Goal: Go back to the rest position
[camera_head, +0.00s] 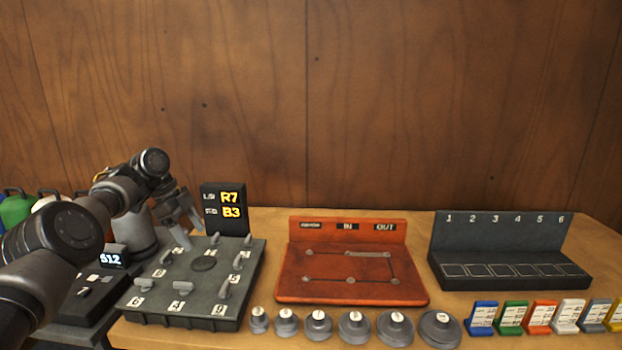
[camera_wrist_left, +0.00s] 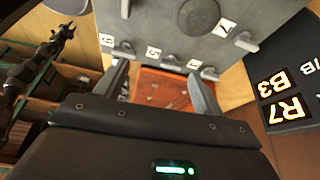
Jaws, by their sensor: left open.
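My left arm comes in from the left in the head view. Its gripper (camera_head: 182,222) is over the back left part of a dark board (camera_head: 190,310) with numbered pegs. In the left wrist view the left gripper (camera_wrist_left: 160,85) has its two fingers spread, with nothing between them. The numbered board (camera_wrist_left: 160,18) lies beyond the fingertips, with a round dark disc and several grey pegs. My right gripper is not in view.
A display (camera_head: 224,208) reading R7 and B3 stands behind the board. An orange tray (camera_head: 350,295), a dark numbered rack (camera_head: 510,240), several grey knobbed weights (camera_head: 355,329) and coloured cards (camera_head: 481,318) share the table. A small S12 display (camera_head: 110,259) is at left.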

